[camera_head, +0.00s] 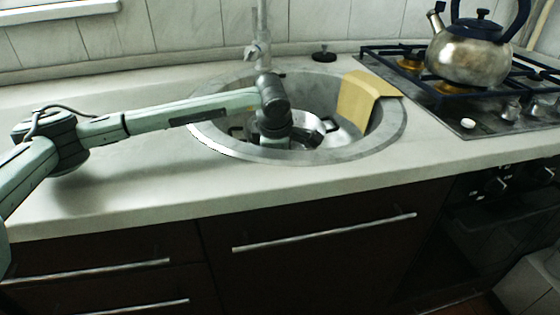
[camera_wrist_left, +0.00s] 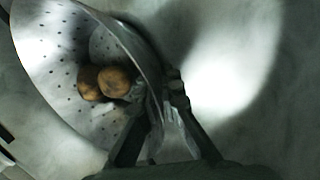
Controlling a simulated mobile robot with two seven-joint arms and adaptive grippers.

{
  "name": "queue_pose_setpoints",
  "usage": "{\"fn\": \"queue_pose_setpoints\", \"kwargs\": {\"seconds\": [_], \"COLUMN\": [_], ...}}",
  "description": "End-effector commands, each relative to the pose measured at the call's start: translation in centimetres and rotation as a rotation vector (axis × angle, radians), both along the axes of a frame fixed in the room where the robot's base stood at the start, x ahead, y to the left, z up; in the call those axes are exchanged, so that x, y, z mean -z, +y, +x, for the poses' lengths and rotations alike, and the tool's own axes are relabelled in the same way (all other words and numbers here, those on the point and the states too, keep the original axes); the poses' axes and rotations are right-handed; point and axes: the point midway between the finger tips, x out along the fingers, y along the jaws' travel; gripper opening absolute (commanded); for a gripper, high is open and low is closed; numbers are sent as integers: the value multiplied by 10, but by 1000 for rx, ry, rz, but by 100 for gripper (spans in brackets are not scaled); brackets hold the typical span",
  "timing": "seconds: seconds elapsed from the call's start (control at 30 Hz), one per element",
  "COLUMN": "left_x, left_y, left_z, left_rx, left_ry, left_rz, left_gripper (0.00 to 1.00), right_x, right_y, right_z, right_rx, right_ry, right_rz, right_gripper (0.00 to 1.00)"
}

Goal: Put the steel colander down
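The steel colander (camera_wrist_left: 60,45) fills the left of the left wrist view, a tilted perforated bowl with two round brown things (camera_wrist_left: 104,82) inside. My left gripper (camera_wrist_left: 168,85) has its fingers close together at the colander's rim, one on the inner side and one on the outer, and appears closed on it. In the head view my left arm reaches down into the round sink (camera_head: 395,125), and the fingertips are hidden there. Shiny metal shows beside the gripper in the sink, partly covered by my wrist. My right gripper is not in view.
A yellow cloth (camera_head: 357,98) hangs over the sink's right rim. A tap (camera_head: 259,45) stands behind the sink. A kettle (camera_head: 470,55) sits on the gas hob (camera_head: 470,118) at right. The counter (camera_head: 140,185) left of the sink is mostly clear under my arm.

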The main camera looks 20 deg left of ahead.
Motion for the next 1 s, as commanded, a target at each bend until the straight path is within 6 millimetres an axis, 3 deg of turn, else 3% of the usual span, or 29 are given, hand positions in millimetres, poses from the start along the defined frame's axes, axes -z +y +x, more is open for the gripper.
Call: {"fn": "queue_pose_setpoints", "kwargs": {"seconds": [0.13, 0.53, 0.7, 1.0], "left_x": [0, -8, -36, -90], "left_y": [0, -1, -5, -10], "left_z": [0, -2, -14, -40], "left_rx": [0, 1, 3, 2], "left_ry": [0, -2, -5, -3], "left_rz": [0, -1, -2, 1], "left_gripper": [26, 26, 26, 26], "right_x": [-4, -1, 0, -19], "right_y": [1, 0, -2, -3], "right_z": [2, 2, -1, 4], "right_rx": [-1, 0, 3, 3], "right_ry": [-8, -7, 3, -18], "right_rz": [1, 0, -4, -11], "right_gripper": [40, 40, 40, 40]}}
